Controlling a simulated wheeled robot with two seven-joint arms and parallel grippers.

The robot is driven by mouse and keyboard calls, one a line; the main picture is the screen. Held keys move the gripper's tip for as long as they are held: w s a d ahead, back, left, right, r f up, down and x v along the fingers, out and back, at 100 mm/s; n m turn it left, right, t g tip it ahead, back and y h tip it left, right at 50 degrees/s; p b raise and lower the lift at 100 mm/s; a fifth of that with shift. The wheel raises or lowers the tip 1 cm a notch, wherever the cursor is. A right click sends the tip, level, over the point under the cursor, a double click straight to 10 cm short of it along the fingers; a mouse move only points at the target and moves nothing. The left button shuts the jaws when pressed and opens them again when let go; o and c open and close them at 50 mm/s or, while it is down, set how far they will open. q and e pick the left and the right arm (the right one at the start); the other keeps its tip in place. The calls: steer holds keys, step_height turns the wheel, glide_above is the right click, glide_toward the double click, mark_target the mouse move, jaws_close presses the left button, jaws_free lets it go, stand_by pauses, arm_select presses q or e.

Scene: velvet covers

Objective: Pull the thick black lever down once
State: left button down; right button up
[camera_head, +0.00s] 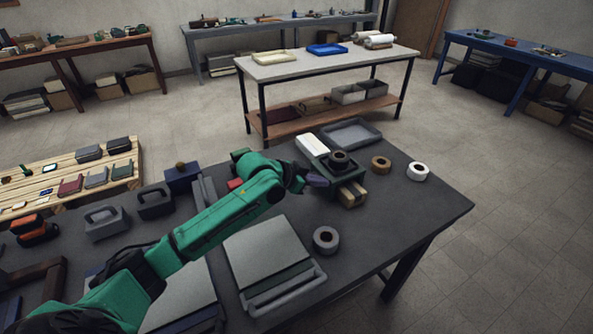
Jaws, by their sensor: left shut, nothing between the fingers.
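My left gripper (314,180) is at the end of the green arm, beside the left front of a dark device (348,178) on the dark table. Its fingers look shut and hold nothing that I can make out. The device has a black round part (338,157) on top, and a pale wooden block (352,195) shows at its front. I cannot clearly pick out the thick black lever; the gripper covers part of the device's left side. I cannot tell whether the gripper touches the device. My right gripper is not in view.
A white box (312,145) and a grey tray (351,132) stand behind the device. A tan roll (381,163) and a white roll (417,171) lie to its right. A dark grey roll (326,239) lies in front.

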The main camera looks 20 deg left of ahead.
arm_select(q)
steer(key=b+v, duration=0.1)
steer(key=v, duration=0.8)
steer(key=shift+s+b, duration=0.3)
steer(key=shift+s, duration=0.1)
steer(key=shift+a, duration=0.1)
